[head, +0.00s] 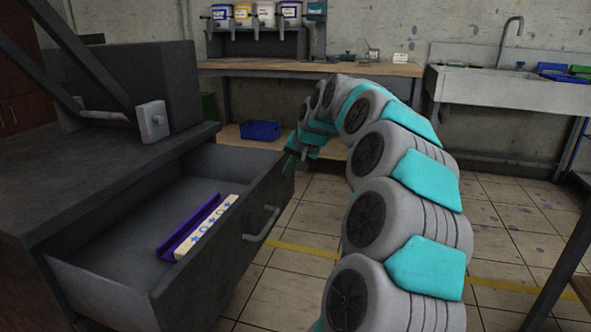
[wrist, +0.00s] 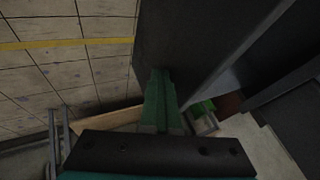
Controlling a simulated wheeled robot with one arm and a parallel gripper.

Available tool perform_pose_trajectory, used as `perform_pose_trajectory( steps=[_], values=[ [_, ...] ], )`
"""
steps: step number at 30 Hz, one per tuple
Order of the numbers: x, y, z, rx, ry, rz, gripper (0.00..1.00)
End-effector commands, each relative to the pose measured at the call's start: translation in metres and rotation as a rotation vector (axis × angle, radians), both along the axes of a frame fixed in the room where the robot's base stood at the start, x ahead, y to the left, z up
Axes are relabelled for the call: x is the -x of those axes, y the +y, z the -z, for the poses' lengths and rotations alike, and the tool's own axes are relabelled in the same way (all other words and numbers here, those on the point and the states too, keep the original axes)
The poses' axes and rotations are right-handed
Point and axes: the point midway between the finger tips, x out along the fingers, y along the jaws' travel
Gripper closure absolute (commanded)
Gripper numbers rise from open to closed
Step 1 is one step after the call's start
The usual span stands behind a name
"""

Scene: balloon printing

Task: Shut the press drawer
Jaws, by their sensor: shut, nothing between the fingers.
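The press drawer (head: 226,242) stands open, pulled out from the dark press (head: 125,150) at left in the head view. Its front panel carries a grey bar handle (head: 262,224). My gripper (head: 290,160) is at the far end of the drawer's front panel, away from the handle. In the wrist view the green fingers (wrist: 160,78) are shut and empty, with their tips at the dark drawer front (wrist: 185,35). I cannot tell whether they touch it. Inside the drawer lie a purple strip (head: 190,228) and a cream block with blue marks (head: 207,228).
A wooden workbench (head: 310,68) with several coloured containers stands at the back. A blue bin (head: 260,130) sits on its lower shelf. A sink (head: 500,90) is at the back right. The tiled floor (head: 310,215) before the drawer is clear.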

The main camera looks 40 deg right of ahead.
Motion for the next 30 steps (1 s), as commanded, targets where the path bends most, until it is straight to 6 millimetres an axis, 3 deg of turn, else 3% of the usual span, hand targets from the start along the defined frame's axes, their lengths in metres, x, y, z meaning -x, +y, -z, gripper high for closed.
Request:
perform_pose_trajectory(
  steps=[21, 30],
  values=[
    [-0.147, 0.114, -0.002, 0.002, 0.001, -0.004, 1.0],
    [-0.191, 0.15, 0.0, 0.0, 0.004, -0.004, 1.0]
  ],
)
